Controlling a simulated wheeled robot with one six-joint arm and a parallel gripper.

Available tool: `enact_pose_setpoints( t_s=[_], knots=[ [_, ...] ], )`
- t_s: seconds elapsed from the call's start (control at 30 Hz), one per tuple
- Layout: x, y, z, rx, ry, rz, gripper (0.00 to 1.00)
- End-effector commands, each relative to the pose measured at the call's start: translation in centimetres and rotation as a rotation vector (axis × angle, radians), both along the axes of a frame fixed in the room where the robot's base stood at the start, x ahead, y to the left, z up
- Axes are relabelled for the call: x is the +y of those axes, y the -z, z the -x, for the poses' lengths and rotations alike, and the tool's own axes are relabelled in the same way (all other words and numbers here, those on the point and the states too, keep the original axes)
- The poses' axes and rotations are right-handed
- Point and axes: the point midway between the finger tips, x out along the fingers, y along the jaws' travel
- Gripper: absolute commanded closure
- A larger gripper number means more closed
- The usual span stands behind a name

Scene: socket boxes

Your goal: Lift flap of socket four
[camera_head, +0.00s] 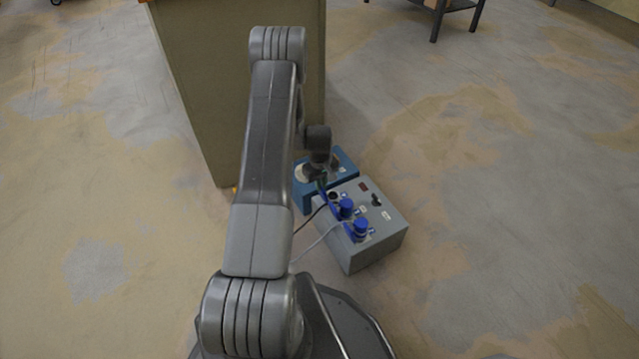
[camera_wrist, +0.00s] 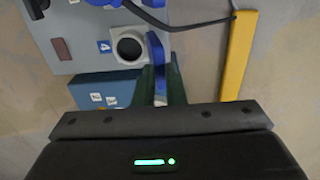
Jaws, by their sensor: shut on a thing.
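The grey socket box (camera_head: 372,240) stands on the floor, and its face fills the upper left of the wrist view (camera_wrist: 80,25). Socket four (camera_wrist: 128,46) is a round grey ring with a dark opening, beside a blue label (camera_wrist: 104,46) marked 4. Its blue flap (camera_wrist: 155,48) stands raised at the right side of the ring, leaving the opening uncovered. My gripper (camera_wrist: 160,75) is shut on the flap, with dark green fingers at its lower end. In the head view my gripper (camera_head: 322,182) is at the box's far left corner, partly hidden by my wrist.
A blue box (camera_head: 347,165) stands just behind the grey box. A tall cabinet (camera_head: 200,90) is close on the left. Floor to the right (camera_head: 500,220) is clear.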

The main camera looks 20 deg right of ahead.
Motion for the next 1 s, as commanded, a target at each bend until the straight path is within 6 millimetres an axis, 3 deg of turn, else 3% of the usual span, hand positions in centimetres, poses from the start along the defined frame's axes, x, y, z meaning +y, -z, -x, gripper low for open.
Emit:
enact_pose_setpoints(
  t_s=[0.33,0.73,0.77,0.83,1.0],
  knots=[
    [-1.6,0.0,-0.1,0.010,0.003,-0.172,1.00],
    [-1.7,-0.1,-0.1,0.011,-0.001,-0.192,1.00],
    [-1.7,-0.1,-0.1,0.011,-0.001,-0.192,0.84],
    [-1.7,-0.1,-0.1,0.011,-0.001,-0.191,0.71],
    [-1.7,-0.2,-0.1,0.011,-0.002,-0.191,0.68]
  ],
)
